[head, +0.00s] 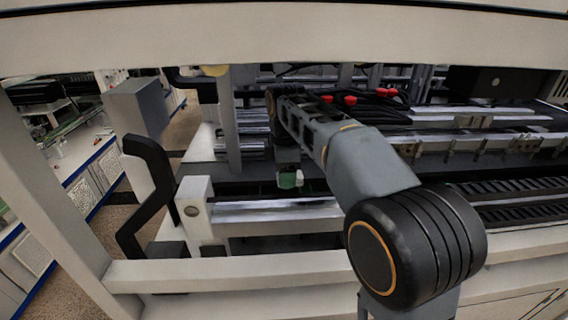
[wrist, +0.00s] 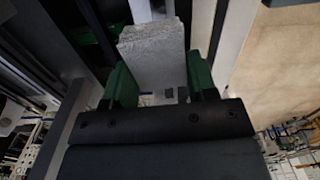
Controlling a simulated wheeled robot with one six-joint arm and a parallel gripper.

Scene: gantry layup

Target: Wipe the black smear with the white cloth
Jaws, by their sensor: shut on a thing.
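My gripper (wrist: 160,82) is shut on the white cloth (wrist: 152,50), a pale block-like piece between its two green fingers in the wrist view. In the head view my gripper (head: 288,180) shows small, hanging at the end of my arm above the dark gap behind a pale rail. I cannot make out the black smear in either view. My arm hides part of the machine on the right.
A pale rail (head: 275,212) lies just in front of my gripper, with a white post (head: 195,210) at its left end. A black bent bar (head: 150,190) stands further left. A frame beam (head: 240,268) crosses the front. Red knobs (head: 388,92) sit behind my arm.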

